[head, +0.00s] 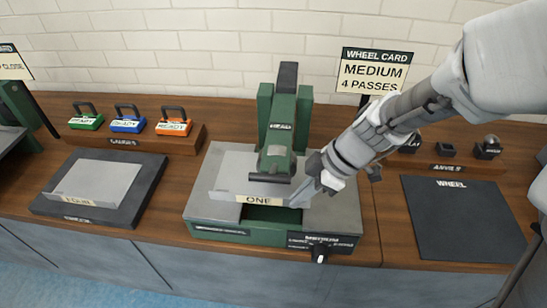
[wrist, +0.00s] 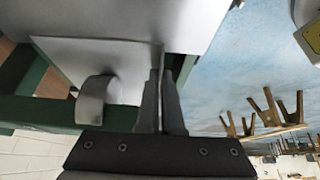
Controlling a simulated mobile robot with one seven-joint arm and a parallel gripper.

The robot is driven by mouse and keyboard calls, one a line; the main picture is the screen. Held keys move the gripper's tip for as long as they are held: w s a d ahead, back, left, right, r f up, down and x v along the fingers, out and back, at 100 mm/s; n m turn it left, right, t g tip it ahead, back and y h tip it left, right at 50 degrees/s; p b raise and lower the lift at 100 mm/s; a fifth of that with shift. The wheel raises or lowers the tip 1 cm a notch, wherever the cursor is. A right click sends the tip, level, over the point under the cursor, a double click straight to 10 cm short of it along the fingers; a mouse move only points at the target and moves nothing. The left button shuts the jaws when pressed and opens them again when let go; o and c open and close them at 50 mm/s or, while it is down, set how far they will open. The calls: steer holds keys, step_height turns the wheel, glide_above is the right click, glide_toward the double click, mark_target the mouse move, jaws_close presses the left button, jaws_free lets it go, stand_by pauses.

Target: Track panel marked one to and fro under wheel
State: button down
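The panel marked ONE (head: 232,180) is a thin grey sheet with a cream label on its front edge. It lies in the green wheel machine (head: 282,105), under the head (head: 275,160). My gripper (head: 302,196) is at the panel's right front corner. In the wrist view my two fingers (wrist: 165,85) are close together on the edge of the pale panel (wrist: 75,55), which appears pinched between them. A rounded grey part, perhaps the wheel (wrist: 97,100), shows against the panel there. The contact under the head is hidden in the head view.
A wheel card (head: 373,72) reads MEDIUM, 4 PASSES. A black-knobbed lever (head: 319,250) is on the machine's front right. Another panel (head: 98,184) lies on a dark mat at left, before the gauges rack (head: 140,148). The dark WHEEL mat (head: 460,220) at right is empty.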

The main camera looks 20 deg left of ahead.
steer(key=shift+w+d+b, duration=0.25)
steer(key=shift+d+b, duration=0.25)
steer(key=shift+d, duration=0.6)
steer(key=shift+w+d+b, duration=0.3)
steer(key=shift+d+b, duration=0.25)
steer(key=shift+d, duration=0.55)
steer(key=shift+w+d+b, duration=0.25)
steer(key=shift+d+b, duration=0.25)
steer(key=shift+d, duration=0.6)
steer(key=shift+s+a+b, duration=0.3)
steer(key=shift+a+b, duration=0.05)
steer(key=shift+a, duration=0.75)
steer(key=shift+s+a+b, duration=0.25)
steer(key=shift+a+b, duration=0.05)
steer(key=shift+a, duration=0.8)
steer(key=shift+s+a+b, duration=0.3)
steer(key=shift+a+b, duration=0.05)
steer(key=shift+a, duration=0.75)
steer(key=shift+w+d+b, duration=0.25)
steer(key=shift+d+b, duration=0.15)
steer(key=shift+d, duration=0.7)
steer(key=shift+w+d+b, duration=0.3)
steer(key=shift+d+b, duration=0.05)
steer(key=shift+d, duration=0.8)
steer(key=shift+w+d+b, duration=0.25)
steer(key=shift+d+b, duration=0.15)
steer(key=shift+d, duration=0.7)
steer(key=shift+a, duration=0.1)
